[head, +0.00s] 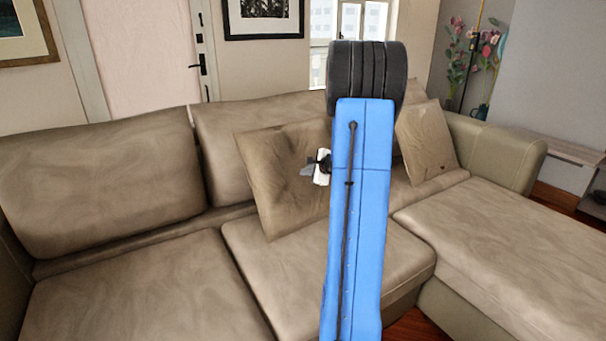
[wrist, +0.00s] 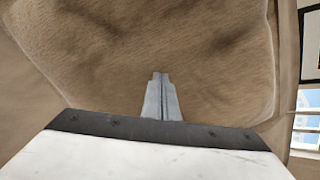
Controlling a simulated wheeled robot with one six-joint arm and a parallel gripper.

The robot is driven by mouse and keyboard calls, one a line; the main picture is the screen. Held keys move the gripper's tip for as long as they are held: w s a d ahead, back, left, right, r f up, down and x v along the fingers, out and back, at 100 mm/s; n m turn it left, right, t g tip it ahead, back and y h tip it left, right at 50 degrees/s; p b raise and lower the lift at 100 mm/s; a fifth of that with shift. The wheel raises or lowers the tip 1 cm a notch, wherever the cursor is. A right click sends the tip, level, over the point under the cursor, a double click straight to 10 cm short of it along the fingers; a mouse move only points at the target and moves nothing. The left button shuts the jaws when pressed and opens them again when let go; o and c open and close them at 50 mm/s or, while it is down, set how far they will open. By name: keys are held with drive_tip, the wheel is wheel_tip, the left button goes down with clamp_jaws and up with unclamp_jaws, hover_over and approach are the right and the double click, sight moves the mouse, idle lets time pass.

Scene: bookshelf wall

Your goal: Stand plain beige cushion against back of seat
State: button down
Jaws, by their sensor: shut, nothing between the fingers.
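A plain beige cushion (head: 283,172) stands tilted on the middle of the sofa, leaning against the back of the seat (head: 225,130). My blue arm hides its right part. My gripper (head: 307,170) is in front of the cushion's face, close to it. In the wrist view the gripper's fingers (wrist: 161,98) are together and empty, pointing at the beige cushion surface (wrist: 150,40), which fills most of the view. I cannot tell whether the fingertips touch it. A second beige cushion (head: 426,142) leans in the right corner of the sofa.
The seat (head: 130,295) is clear to the left, and the chaise part (head: 510,220) is clear to the right. The sofa's armrest (head: 495,145) stands at the far right. A low shelf (head: 570,150) and flowers (head: 470,50) are beyond it.

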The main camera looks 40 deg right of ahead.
drive_tip(key=shift+w+f, duration=0.2)
drive_tip(key=shift+w, duration=0.15)
drive_tip(key=v, duration=0.3)
drive_tip(key=shift+s+r, duration=0.2)
drive_tip(key=shift+s, duration=0.15)
drive_tip(key=shift+w, duration=0.1)
drive_tip(key=shift+x, duration=1.95)
drive_tip(key=shift+v, duration=2.6)
drive_tip(key=shift+v, duration=1.5)
